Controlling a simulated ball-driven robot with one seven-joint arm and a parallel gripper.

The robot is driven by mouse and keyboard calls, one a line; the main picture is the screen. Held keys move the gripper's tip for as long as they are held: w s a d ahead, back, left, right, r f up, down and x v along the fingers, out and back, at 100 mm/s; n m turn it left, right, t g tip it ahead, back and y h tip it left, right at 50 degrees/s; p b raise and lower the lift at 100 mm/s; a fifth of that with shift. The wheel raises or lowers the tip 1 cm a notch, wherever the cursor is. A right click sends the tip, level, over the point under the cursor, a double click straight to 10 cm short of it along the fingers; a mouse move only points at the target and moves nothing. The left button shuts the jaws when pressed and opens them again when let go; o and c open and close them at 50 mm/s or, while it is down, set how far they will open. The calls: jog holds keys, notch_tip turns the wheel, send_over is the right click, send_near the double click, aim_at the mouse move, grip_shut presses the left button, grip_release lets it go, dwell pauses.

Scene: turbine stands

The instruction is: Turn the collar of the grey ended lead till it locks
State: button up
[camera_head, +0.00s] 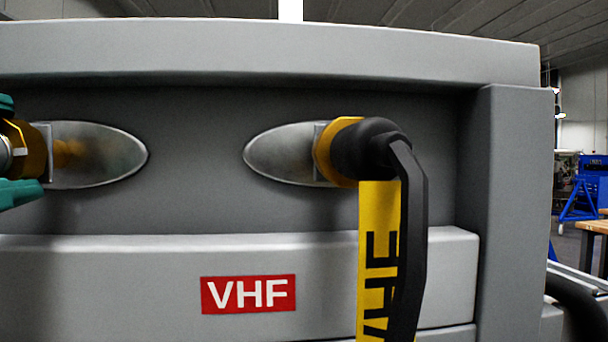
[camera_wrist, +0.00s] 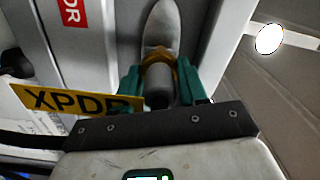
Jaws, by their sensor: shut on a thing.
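The grey ended lead shows in the wrist view as a dark grey cylinder (camera_wrist: 158,98) with a gold collar (camera_wrist: 158,66) at its far end. The collar is up against the silver oval plate (camera_wrist: 161,28). My gripper (camera_wrist: 160,78) has one teal finger on each side of the collar and is shut on it. In the head view the gold collar (camera_head: 34,148) sits at the left oval plate (camera_head: 95,155), between the teal fingers at the left edge. I cannot tell how far the collar is turned.
A black lead (camera_head: 365,148) with a yellow collar and a VHF tag (camera_head: 375,230) sits at the right oval plate (camera_head: 270,152). A red VHF label (camera_head: 248,294) is below. A yellow XPDR tag (camera_wrist: 75,101) hangs left of my fingers. A grey frame (camera_head: 510,190) borders the recess.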

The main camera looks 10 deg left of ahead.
jog(key=shift+f+m, duration=0.1)
jog(key=shift+m, duration=0.3)
jog(key=o, duration=1.1)
jog(key=b+v, duration=0.2)
jog(key=v, duration=0.8)
jog(key=shift+s, duration=0.4)
